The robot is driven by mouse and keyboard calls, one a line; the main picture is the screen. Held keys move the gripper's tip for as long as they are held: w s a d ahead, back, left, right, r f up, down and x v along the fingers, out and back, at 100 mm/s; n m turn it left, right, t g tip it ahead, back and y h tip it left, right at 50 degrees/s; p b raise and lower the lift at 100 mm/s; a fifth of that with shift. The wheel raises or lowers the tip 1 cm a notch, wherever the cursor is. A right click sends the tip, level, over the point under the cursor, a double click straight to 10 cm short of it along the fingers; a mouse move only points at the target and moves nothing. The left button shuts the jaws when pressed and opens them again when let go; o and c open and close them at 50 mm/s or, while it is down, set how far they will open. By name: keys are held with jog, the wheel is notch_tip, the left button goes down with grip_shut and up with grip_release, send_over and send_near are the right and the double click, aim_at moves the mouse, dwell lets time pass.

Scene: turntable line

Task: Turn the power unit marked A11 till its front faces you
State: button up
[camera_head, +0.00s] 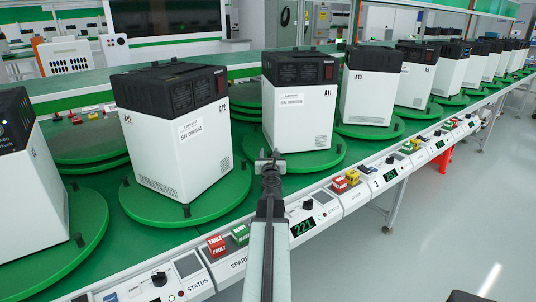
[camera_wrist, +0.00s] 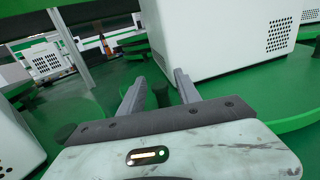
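The power unit marked A11 (camera_head: 296,112) is a white box with a black top, standing upright on a round green turntable (camera_head: 322,160). The side toward the head camera carries a serial label, a red switch and a vent grille. My gripper (camera_head: 269,157) is at the left front edge of this turntable, in front of the unit's lower left. In the wrist view my gripper (camera_wrist: 158,88) has its fingers apart. A short dark peg (camera_wrist: 161,94) shows between them; I cannot tell if they touch it. A white unit (camera_wrist: 215,40) with a grille stands just beyond the right finger.
Unit A12 (camera_head: 172,135) stands on its own turntable (camera_head: 235,200) close on the left. Unit A10 (camera_head: 370,95) is close on the right, with several more beyond. A control strip with buttons and displays (camera_head: 302,227) runs along the front.

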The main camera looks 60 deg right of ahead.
grip_shut()
dwell(1.3)
